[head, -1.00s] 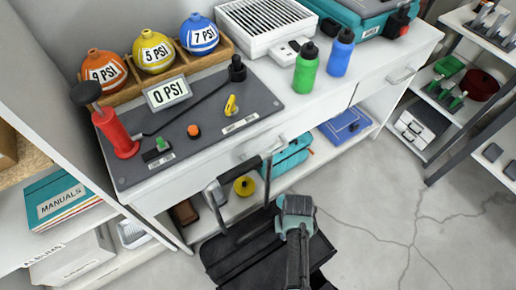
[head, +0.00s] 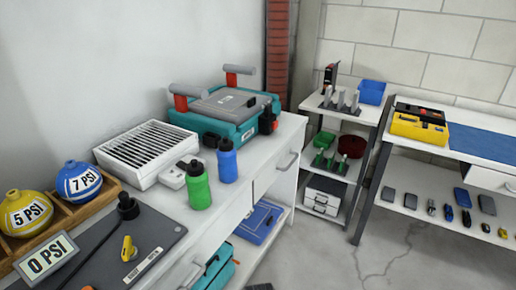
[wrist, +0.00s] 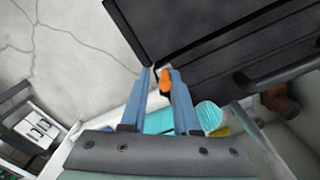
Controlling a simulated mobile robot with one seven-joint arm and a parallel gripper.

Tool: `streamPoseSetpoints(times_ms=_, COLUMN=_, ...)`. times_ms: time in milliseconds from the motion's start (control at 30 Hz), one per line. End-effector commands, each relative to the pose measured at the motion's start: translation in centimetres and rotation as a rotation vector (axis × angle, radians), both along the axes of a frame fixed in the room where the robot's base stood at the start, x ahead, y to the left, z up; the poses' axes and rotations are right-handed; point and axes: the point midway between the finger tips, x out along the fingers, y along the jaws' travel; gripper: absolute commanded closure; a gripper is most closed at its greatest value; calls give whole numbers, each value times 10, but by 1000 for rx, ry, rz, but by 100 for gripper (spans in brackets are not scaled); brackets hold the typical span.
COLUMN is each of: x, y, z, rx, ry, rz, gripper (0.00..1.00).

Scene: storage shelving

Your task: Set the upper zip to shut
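No zip can be made out clearly in either current view. A teal bag-like item (head: 218,268) lies on the lower shelf under the workbench, at the bottom edge of the head view and partly cut off. Teal surfaces (wrist: 158,121) also show behind my fingers in the wrist view. My gripper (wrist: 161,74) has its two blue fingers apart. A small orange piece (wrist: 166,80) shows between them, near the right finger; I cannot tell whether it touches. My gripper is not seen in the head view.
The white workbench carries green (head: 196,186) and blue (head: 227,160) bottles, a white vent box (head: 148,152) and a teal case (head: 225,112). A blue flat case (head: 258,221) lies on its lower shelf. Concrete floor (head: 395,255) is clear at right.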

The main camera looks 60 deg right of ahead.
Motion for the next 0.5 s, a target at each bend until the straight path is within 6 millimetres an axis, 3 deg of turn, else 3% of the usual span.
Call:
streamPoseSetpoints(times_ms=100, x=1, y=-1, z=1, rx=-2, ry=-2, rz=0, gripper=55)
streamPoseSetpoints(times_ms=367, x=1, y=1, z=1, rx=3, ry=-1, rz=2, gripper=55)
streamPoseSetpoints(times_ms=500, x=1, y=1, z=11, rx=2, ry=-2, rz=3, gripper=55)
